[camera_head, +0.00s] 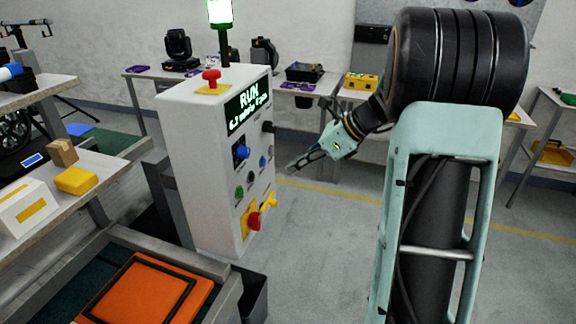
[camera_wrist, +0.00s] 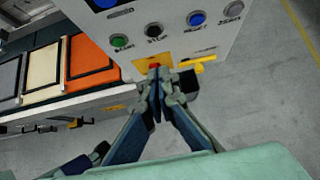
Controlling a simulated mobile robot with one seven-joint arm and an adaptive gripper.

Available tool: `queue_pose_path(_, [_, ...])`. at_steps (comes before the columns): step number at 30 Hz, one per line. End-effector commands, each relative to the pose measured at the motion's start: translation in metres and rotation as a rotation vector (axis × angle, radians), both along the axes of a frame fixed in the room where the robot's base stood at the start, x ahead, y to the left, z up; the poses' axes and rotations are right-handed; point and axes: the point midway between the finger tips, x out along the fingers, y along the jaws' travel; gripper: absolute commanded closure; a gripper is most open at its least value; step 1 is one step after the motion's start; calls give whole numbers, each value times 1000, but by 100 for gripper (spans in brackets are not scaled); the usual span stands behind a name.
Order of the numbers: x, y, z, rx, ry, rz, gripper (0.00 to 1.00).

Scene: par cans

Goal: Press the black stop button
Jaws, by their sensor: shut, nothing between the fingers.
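The black stop button (camera_wrist: 155,30) is on the light grey control panel, with a label reading STOP under it in the wrist view. It sits between a green button (camera_wrist: 120,42) and a blue button (camera_wrist: 196,18). In the head view the black button (camera_head: 250,177) is small on the cabinet's front face. My gripper (camera_head: 291,169) is shut and empty, in front of the panel and to its right in the head view. In the wrist view the fingertips (camera_wrist: 157,72) appear below the stop button, overlapping the red knob. The gap to the panel is hard to judge.
The cabinet (camera_head: 200,150) has a screen (camera_head: 248,106) reading RUN, a lit green lamp (camera_head: 220,12) and a red top button (camera_head: 211,77). A red knob (camera_head: 254,220) on yellow juts out low on the front. A conveyor with an orange case (camera_head: 150,290) stands at left.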

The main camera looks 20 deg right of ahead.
Motion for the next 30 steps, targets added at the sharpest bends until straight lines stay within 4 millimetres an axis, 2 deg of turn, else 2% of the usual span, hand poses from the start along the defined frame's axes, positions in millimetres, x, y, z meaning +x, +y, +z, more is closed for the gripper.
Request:
queue_pose_path(11, [32,47,-57,0,4,4,100])
queue_pose_path(15, [46,65,-54,-1,1,3,100])
queue_pose_path(19, [53,73,-55,-1,1,1,100])
queue_pose_path(30, [56,77,-55,-1,1,0,100])
